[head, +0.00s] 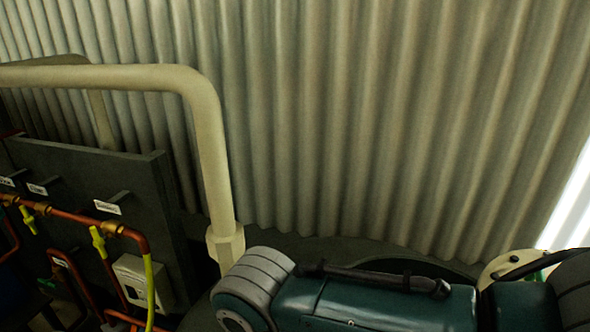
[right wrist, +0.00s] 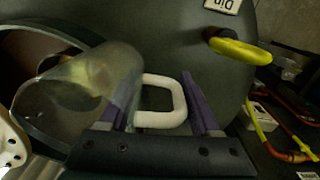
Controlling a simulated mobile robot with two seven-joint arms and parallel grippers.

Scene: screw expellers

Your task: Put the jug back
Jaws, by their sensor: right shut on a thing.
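The jug (right wrist: 88,84) is a clear, cloudy vessel lying tilted across the left half of the right wrist view. Its white loop handle (right wrist: 178,104) shows in the middle. My right gripper (right wrist: 163,95) has its purple fingers on either side of the handle and is shut on the jug. The exact contact is hard to see. The jug's far end overlaps a round dark opening. My left gripper is in neither view, and the jug does not show in the head view.
A round opening with a dark rim (right wrist: 103,37) lies behind the jug. A yellow-handled valve (right wrist: 240,50) sticks out near a white label. In the head view stand a cream pipe (head: 207,130), a dark panel (head: 150,195) with copper pipework, and a corrugated wall (head: 350,120).

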